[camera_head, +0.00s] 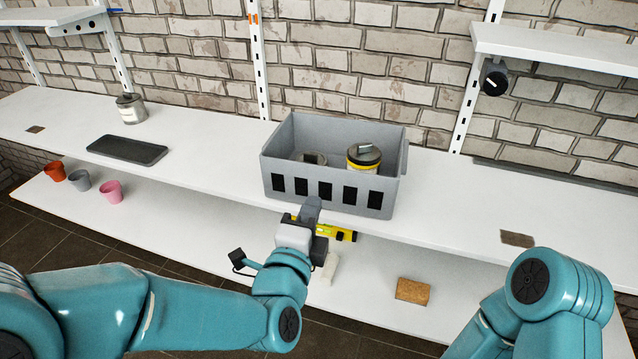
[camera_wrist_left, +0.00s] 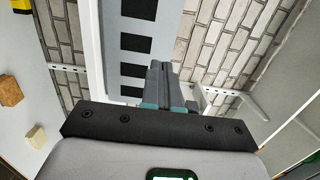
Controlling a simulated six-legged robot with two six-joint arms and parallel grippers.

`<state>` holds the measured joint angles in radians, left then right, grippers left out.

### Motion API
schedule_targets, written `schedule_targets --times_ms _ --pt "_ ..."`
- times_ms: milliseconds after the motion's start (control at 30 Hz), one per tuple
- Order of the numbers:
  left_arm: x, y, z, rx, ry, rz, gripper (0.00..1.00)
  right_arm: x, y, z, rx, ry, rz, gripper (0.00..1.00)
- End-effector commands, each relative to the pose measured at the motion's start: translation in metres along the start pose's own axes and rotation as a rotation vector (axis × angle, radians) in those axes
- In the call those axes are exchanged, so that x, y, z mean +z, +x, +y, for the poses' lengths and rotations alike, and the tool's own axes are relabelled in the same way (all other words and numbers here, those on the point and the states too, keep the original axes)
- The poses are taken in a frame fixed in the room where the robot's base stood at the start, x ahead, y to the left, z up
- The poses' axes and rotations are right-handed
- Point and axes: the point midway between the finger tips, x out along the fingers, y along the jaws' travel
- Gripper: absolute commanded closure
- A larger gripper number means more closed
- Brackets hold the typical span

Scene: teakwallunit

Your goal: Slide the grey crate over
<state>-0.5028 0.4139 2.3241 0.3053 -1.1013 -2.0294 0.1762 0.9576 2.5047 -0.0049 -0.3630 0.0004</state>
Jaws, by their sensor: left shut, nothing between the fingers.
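The grey crate (camera_head: 330,172) stands on the white upper shelf (camera_head: 215,175), near its front edge, with a row of black slots along its front wall. Inside it are a yellow-and-white tin (camera_head: 363,158) and a second, partly hidden tin (camera_head: 312,158). My left gripper (camera_head: 311,205) is shut and empty, with its fingertips close in front of the lower front wall; contact cannot be told. In the left wrist view the shut fingers (camera_wrist_left: 157,70) overlap the slotted crate wall (camera_wrist_left: 136,57). My right arm shows at lower right, but its gripper is out of view.
A dark flat tray (camera_head: 127,150) and a tin (camera_head: 130,108) are left of the crate. The upper shelf right of the crate is mostly clear. Below are small pots (camera_head: 110,191), a yellow tool (camera_head: 338,233) and a cork block (camera_head: 412,291). A brick wall stands behind.

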Motion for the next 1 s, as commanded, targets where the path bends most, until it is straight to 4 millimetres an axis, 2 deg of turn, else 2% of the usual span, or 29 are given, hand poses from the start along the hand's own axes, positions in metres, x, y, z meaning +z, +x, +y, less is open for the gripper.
schedule_targets --times_ms 33,200,400,1000 --pt "0.001 0.012 0.001 0.000 -0.001 -0.003 1.00 0.000 0.000 0.000 0.000 0.000 0.000 1.00" --pt "0.002 0.042 0.001 0.000 0.000 -0.001 1.00 0.000 0.000 0.000 0.000 0.000 0.000 1.00" --pt "0.002 0.062 0.001 0.002 0.001 0.001 1.00 0.000 0.000 0.000 0.000 0.000 0.000 1.00" --pt "0.003 0.073 0.001 0.000 0.000 0.000 1.00 0.000 0.000 0.000 0.000 0.000 0.000 1.00"
